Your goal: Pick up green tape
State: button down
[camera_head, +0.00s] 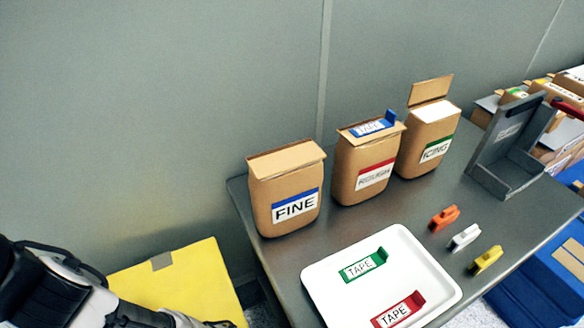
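The green tape (364,265) is a small green strip with a white label reading TAPE and a raised tab at its right end. It lies near the back of the white tray (318,287). A red tape (398,310) lies in the same tray, nearer the front. My arm comes in at the lower left, and my gripper (192,320) is only partly visible at the bottom edge, left of the table and well apart from the green tape. Its fingers are too cut off to tell whether they are open or shut.
Cardboard containers marked FINE (287,187), ROUGH (365,165) and ICING (428,140) stand behind the tray. A blue tape (371,127) lies on ROUGH. Orange (444,217), white (464,237) and yellow (485,260) clips and a grey stand (509,150) are right. A yellow box (180,285) is left.

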aim_at(360, 268)
jog(key=k+l+z, duration=0.1)
jog(key=k+l, duration=0.15)
jog(key=k, duration=0.15)
jog(key=k+l+z, duration=0.15)
jog(key=k+l, duration=0.15)
jog(key=k, duration=0.1)
